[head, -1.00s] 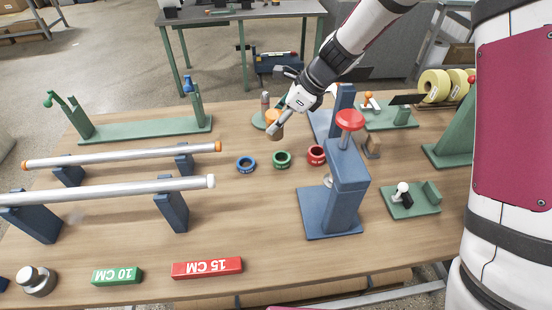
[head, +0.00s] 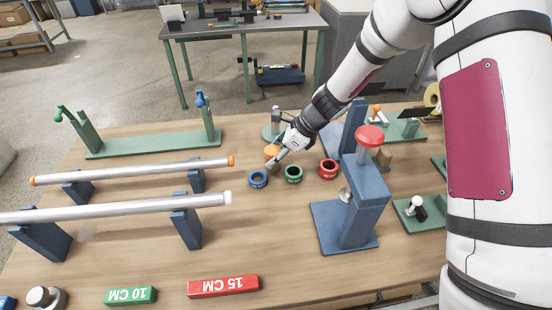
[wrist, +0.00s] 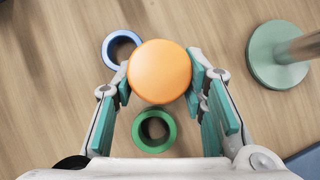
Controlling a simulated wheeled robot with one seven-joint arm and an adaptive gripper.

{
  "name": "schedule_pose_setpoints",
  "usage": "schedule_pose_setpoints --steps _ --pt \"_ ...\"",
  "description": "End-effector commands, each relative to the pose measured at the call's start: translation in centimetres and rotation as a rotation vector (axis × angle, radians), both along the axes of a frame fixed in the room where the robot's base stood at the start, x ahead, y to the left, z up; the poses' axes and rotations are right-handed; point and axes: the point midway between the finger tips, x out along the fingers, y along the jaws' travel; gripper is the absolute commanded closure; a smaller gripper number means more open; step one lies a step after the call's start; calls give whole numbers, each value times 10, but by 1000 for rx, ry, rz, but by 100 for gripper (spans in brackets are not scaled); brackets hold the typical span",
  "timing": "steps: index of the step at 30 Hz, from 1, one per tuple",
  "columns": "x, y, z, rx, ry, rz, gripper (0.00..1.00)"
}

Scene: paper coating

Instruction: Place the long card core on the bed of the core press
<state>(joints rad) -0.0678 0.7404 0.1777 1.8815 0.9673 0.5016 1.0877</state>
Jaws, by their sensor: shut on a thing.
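My gripper (wrist: 160,85) is shut on an orange-topped round piece (wrist: 160,71). It shows from above between the green finger pads in the wrist view. Its lower body is hidden, so I cannot tell its length. In the head view the orange piece (head: 271,151) is at my gripper (head: 277,157), just behind the blue ring (head: 258,179) and green ring (head: 293,174). A blue press (head: 365,200) with a red knob (head: 370,136) stands to the right, apart from my gripper. I cannot tell for sure which fixture is the core press.
A red ring (head: 328,169) lies beside the green one. A green round-based post (wrist: 279,55) stands right of my gripper in the wrist view. Two metal rollers (head: 130,172) rest on blue stands at left. Red (head: 223,286) and green (head: 131,295) length blocks lie in front.

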Motion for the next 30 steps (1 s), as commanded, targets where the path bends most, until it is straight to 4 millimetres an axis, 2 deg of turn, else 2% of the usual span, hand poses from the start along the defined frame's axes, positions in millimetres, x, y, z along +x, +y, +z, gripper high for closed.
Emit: schedule_pose_setpoints --steps 1,4,14,15,18,26,30 --pt "-1 0 -9 1 4 -2 88" --pt "0 0 -16 0 1 -2 88" --pt "0 0 -19 0 1 -1 88" --pt "0 0 -20 0 1 -1 59" --pt "0 0 -19 0 1 -1 41" --pt "0 0 -19 0 0 0 41" --pt "0 -2 -12 0 -2 0 41"
